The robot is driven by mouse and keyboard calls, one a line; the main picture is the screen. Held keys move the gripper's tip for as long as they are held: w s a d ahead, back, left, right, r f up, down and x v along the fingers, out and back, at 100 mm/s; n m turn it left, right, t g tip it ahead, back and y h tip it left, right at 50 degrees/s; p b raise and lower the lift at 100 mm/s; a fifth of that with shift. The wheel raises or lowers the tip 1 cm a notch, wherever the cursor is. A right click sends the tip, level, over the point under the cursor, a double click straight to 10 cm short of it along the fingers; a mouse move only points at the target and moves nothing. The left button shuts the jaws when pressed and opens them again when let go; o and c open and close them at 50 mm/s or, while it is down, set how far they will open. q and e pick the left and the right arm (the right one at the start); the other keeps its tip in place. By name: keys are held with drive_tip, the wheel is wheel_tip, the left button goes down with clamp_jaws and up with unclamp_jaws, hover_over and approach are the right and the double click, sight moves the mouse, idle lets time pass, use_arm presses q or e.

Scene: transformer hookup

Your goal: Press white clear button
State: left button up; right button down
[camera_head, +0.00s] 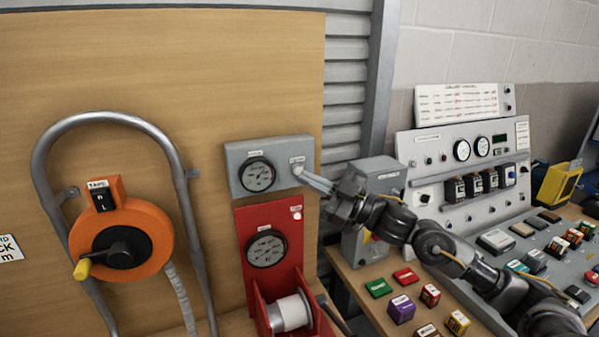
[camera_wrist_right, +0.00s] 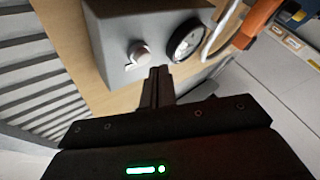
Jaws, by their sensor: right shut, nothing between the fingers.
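A grey box (camera_head: 237,182) with a round gauge (camera_head: 259,175) is mounted on the wooden board. In the right wrist view, a pale round button (camera_wrist_right: 139,54) stands out from the box's front face (camera_wrist_right: 112,28), beside the gauge (camera_wrist_right: 186,41). My right gripper (camera_head: 301,172) reaches in from the right, fingers shut and empty, tips at the box's right part under a small label. In the wrist view the fingertips (camera_wrist_right: 159,72) appear just right of and below the button; I cannot tell whether they touch it. My left gripper is not in view.
Below the box is a red panel (camera_head: 244,222) with a gauge, a small white button (camera_head: 297,214) and a white spool (camera_head: 291,313). An orange reel (camera_head: 150,225) hangs left. Right stand a grey cabinet (camera_head: 378,172) and a control console (camera_head: 430,148). Coloured blocks lie on the bench.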

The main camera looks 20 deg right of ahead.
drive_tip(key=shift+w, duration=0.15)
idle(0.6)
drive_tip(key=shift+w, duration=0.3)
drive_tip(key=shift+w+d+p, duration=0.1)
drive_tip(key=shift+w+p, duration=0.25)
drive_tip(key=shift+w, duration=0.05)
idle(0.6)
drive_tip(key=shift+s, duration=0.1)
idle(0.3)
drive_tip(key=shift+s, duration=0.7)
drive_tip(key=s, duration=0.5)
drive_tip(key=shift+a, duration=0.25)
